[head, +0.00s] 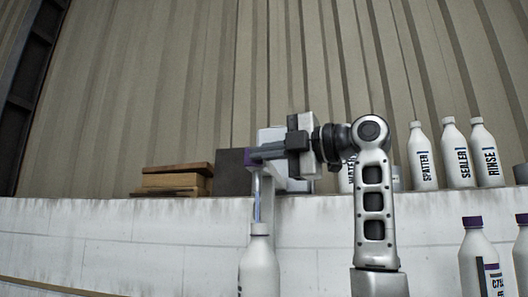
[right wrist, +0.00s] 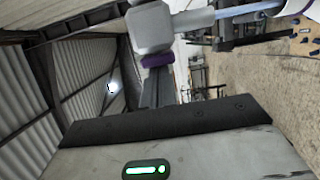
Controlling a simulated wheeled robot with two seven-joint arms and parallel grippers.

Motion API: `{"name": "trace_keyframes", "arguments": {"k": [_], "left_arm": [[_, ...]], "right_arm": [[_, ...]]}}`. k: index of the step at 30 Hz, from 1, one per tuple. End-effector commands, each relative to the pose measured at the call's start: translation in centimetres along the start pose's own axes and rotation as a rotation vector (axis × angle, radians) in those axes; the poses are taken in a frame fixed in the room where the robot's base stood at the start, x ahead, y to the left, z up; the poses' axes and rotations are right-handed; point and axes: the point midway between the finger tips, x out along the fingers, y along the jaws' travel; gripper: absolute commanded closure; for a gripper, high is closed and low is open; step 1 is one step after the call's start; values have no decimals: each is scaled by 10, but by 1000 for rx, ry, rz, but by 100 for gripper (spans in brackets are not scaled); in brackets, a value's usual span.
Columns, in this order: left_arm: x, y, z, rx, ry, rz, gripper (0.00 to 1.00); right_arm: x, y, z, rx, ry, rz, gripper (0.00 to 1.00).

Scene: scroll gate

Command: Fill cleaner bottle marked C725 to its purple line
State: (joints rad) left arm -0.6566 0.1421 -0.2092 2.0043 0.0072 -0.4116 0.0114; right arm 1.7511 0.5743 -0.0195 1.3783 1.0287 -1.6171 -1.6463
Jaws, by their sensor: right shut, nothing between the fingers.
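My right gripper (head: 262,154) is shut and empty, its fingertips against or just beside a purple part (head: 247,157) of a pale block; I cannot tell if they touch. In the right wrist view its dark fingers (right wrist: 158,88) reach toward the purple part (right wrist: 157,60). A thin pale-blue column (head: 257,200) runs down from there to the mouth of a white bottle (head: 260,272); I cannot tell if it is liquid or a tube. A purple-capped white bottle (head: 477,247) at right has a partly readable label starting "C7". My left gripper is out of view.
White bottles marked SPATTER (head: 423,160), SEALER (head: 455,158) and RINSE (head: 486,158) stand on the white wall's ledge (head: 100,212). Another labelled bottle is partly behind my arm. Wooden blocks (head: 175,181) lie left. Another purple-capped bottle (head: 521,250) is cut off at the right edge.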

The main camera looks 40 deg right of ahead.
Motion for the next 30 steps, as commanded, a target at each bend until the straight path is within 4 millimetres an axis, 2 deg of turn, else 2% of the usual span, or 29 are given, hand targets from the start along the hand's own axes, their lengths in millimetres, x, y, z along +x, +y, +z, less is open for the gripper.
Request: {"name": "trace_keyframes", "arguments": {"k": [20,25,29,30], "left_arm": [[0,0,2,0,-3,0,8],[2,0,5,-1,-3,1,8],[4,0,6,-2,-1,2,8],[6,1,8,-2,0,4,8]], "right_arm": [[0,-1,1,2,-5,-2,100],[2,-1,-17,-2,3,0,100],[5,-1,-45,-6,16,1,100],[-9,-1,-40,-2,10,4,100]]}}
